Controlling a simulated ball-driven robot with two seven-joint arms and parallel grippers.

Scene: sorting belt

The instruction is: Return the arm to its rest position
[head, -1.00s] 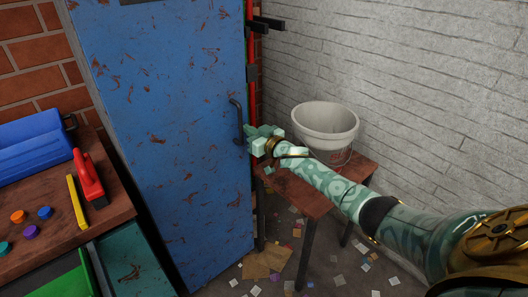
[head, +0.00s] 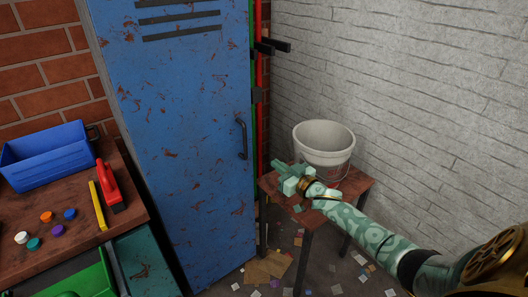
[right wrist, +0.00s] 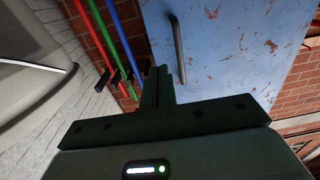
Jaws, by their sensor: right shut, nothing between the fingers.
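My right arm reaches in from the lower right in the head view. Its patterned green gripper (head: 280,169) is shut and empty, in front of the small wooden table's near left part and left of the white bucket. In the right wrist view the shut gripper (right wrist: 157,72) points up toward the blue locker (right wrist: 225,50) and its dark handle (right wrist: 178,48). In the head view the locker (head: 180,150) is closed, and its handle (head: 242,138) stands above and left of the gripper, apart from it. My left gripper is not in view.
A white bucket (head: 325,150) stands on the small wooden table (head: 358,188). At the left, a workbench (head: 75,235) holds a blue bin (head: 45,160), a red tool (head: 110,187), a yellow bar (head: 98,205) and several coloured caps. A green bin (head: 85,283) is below. Scraps litter the floor.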

